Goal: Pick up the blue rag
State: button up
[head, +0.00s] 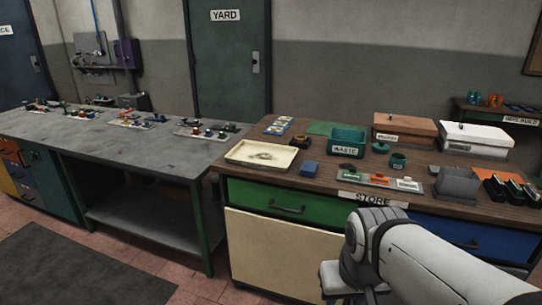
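A small blue item (309,169), which looks like the folded blue rag, lies near the front edge of the wooden-topped store bench (325,187). It sits just right of a cream tray (262,155) and left of the grey strip with coloured pieces. Its cloth texture is too small to make out. My arm shows at the lower right, in front of the bench and well apart from the blue item. My gripper's fingers do not show.
A green bin marked WASTE (347,143) stands behind the blue item. Brown (404,128) and white (477,140) boxes stand farther back right. A grey holder (457,184) is at right. A grey workbench (95,138) stands left. Floor is open at lower left, with a dark mat (65,265).

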aim_at(309, 168)
jog(key=u, duration=0.45)
jog(key=i, duration=2)
jog(key=z, duration=0.5)
jog(key=k, duration=0.9)
jog(key=z, duration=0.2)
jog(key=i, duration=0.9)
jog(key=u, duration=0.05)
